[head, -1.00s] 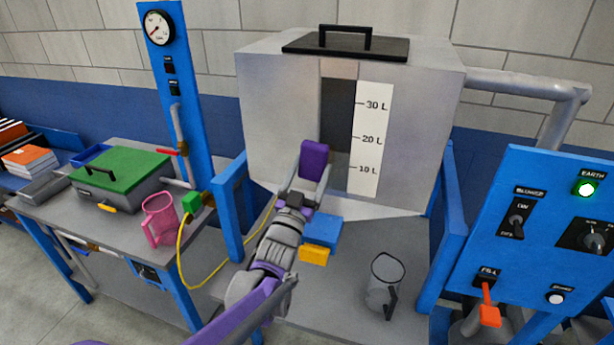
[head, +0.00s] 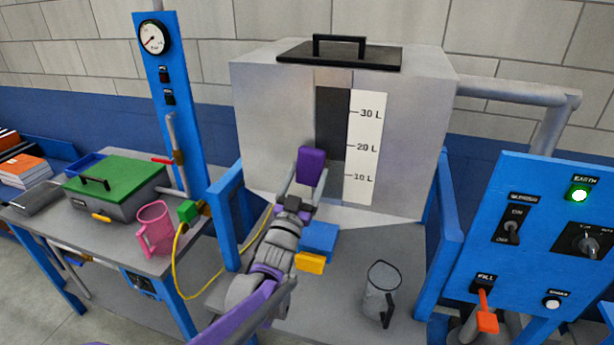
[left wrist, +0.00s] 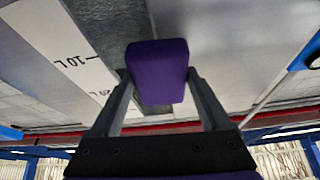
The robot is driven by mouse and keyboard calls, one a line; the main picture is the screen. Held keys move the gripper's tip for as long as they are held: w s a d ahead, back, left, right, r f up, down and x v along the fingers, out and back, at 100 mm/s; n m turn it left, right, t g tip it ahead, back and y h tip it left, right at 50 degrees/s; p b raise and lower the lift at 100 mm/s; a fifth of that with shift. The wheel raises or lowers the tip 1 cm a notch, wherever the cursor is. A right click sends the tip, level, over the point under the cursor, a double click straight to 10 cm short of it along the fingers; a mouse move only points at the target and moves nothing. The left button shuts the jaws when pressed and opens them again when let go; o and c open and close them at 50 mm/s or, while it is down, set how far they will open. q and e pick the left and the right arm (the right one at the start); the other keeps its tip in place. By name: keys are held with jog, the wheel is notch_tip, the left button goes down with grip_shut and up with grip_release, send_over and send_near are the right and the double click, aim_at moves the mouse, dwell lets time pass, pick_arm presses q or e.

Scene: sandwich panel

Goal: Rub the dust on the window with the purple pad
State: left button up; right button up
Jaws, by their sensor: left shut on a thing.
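The purple pad (head: 311,166) is upright between the fingers of my left gripper (head: 303,185), in front of the grey tank. In the left wrist view the pad (left wrist: 157,72) sits between both fingers of the gripper (left wrist: 162,90). The window (head: 332,115) is a dark vertical strip in the tank front, left of the white scale. The pad covers its lower part in the head view. I cannot tell whether the pad touches it. A greyish strip beyond the pad in the left wrist view (left wrist: 128,22) lies beside the scale. My right gripper is not in view.
The tank (head: 412,140) has a black lid (head: 340,54). A blue block with a yellow part (head: 318,240) and a clear jug (head: 381,290) stand on the bench. A pink jug (head: 154,228) is on the left table. A blue control panel (head: 540,260) stands right.

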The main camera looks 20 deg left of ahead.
aim_at(330, 162)
pick_arm(q)
jog(key=shift+w, duration=0.9)
jog(key=shift+d, duration=0.15)
jog(key=shift+s+d, duration=0.15)
jog(key=shift+d, duration=1.7)
jog(key=shift+w+a+r, duration=0.1)
jog(key=shift+w+a, duration=0.1)
jog(key=shift+a, duration=1.75)
jog(key=shift+s+a, duration=0.15)
jog(key=shift+s, duration=2.75)
